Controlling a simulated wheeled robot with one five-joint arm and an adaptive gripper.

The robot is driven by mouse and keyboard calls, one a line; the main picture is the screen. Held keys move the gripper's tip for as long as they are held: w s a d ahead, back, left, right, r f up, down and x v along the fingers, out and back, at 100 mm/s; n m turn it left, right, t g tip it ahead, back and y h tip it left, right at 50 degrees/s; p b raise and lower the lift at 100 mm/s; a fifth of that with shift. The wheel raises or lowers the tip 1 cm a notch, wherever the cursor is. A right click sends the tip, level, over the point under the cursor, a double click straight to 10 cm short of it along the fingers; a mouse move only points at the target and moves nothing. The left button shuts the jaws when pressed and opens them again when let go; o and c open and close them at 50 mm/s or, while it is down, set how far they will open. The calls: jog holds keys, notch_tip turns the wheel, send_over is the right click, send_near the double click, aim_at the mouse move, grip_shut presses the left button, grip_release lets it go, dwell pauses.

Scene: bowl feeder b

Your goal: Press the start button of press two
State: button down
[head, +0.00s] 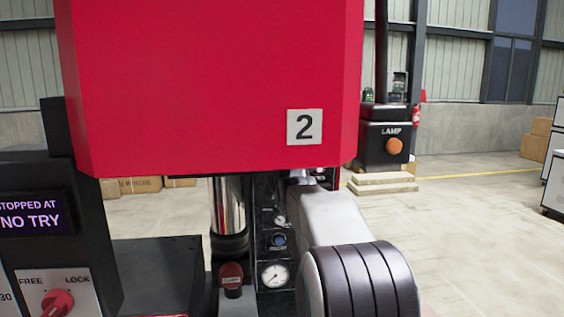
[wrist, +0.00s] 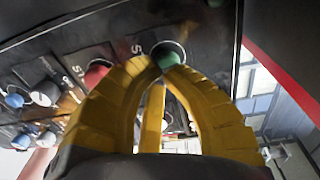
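Press two is the red machine (head: 215,80) filling the middle of the head view, with a white "2" plate (head: 305,127) on its face. In the wrist view a dark panel carries a green button (wrist: 168,54) in a round collar, with a red button (wrist: 97,72) to its left. Letters beside them are only partly readable. My gripper (wrist: 163,70) has yellow fingers that come together at the tips, just at the green button's lower edge. I cannot tell whether they touch it. In the head view my arm hides the gripper and these buttons.
Blue and white knobs (wrist: 44,93) sit at the panel's left. In the head view a pressure gauge (head: 274,275) and metal column (head: 229,207) stand beside my arm. A FREE/LOCK switch (head: 57,302) is at lower left. Open floor (head: 480,225) lies to the right.

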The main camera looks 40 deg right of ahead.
jog(key=shift+w+d, duration=0.25)
jog(key=shift+w, duration=0.15)
jog(key=shift+w, duration=0.1)
